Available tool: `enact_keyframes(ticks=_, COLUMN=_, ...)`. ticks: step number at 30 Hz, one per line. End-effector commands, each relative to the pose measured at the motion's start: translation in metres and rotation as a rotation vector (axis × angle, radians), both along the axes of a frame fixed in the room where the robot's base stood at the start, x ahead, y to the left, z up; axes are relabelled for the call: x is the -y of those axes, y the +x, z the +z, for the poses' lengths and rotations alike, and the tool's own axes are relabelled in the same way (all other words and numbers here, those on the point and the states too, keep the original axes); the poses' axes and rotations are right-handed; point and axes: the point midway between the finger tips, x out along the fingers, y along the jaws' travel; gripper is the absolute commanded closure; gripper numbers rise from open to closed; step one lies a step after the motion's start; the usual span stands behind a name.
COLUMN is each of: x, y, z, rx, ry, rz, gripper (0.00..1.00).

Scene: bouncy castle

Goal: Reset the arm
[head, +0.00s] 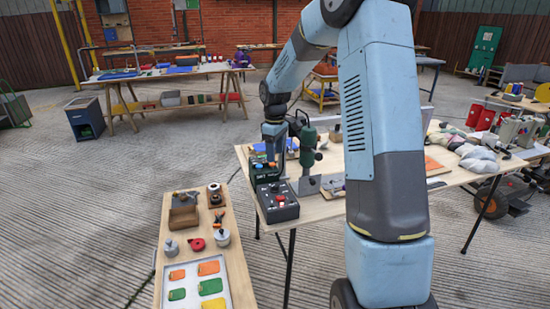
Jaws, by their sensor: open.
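My arm rises in the right half of the head view, bends over at the top and reaches down and away to the left. My gripper (272,158) is small at the arm's far end. It points down over the left end of the long work table (330,208), above a dark green box (265,172). It is open, and I see nothing held in it. Its fingertips are small and blend with the things behind, so I cannot tell whether it touches the box.
A black control box (277,203) and a green press-like tool (307,147) stand close by the gripper. A narrow bench (240,265) with a tray of coloured pieces (196,287) is at front left. Another table (205,68) stands at the back.

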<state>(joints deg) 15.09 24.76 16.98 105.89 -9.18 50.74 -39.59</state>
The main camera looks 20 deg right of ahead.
Motion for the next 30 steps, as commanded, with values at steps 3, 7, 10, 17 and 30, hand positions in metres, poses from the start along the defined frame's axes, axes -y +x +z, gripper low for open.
enact_keyframes(ticks=3, x=0.0, y=0.0, z=0.001, rx=0.0, ry=0.0, rz=0.0, gripper=0.4)
enact_keyframes(ticks=7, x=0.0, y=0.0, z=0.001, rx=0.0, ry=0.0, rz=0.0, gripper=0.4)
enact_keyframes(ticks=10, x=0.0, y=0.0, z=0.002, rx=0.001, ry=0.0, rz=-0.001, gripper=0.4)
enact_keyframes(ticks=17, x=-0.004, y=-0.022, z=0.035, rx=0.037, ry=-0.021, rz=-0.049, gripper=0.4)
enact_keyframes(ticks=30, x=-0.013, y=-0.114, z=0.127, rx=0.167, ry=-0.052, rz=-0.255, gripper=0.4)
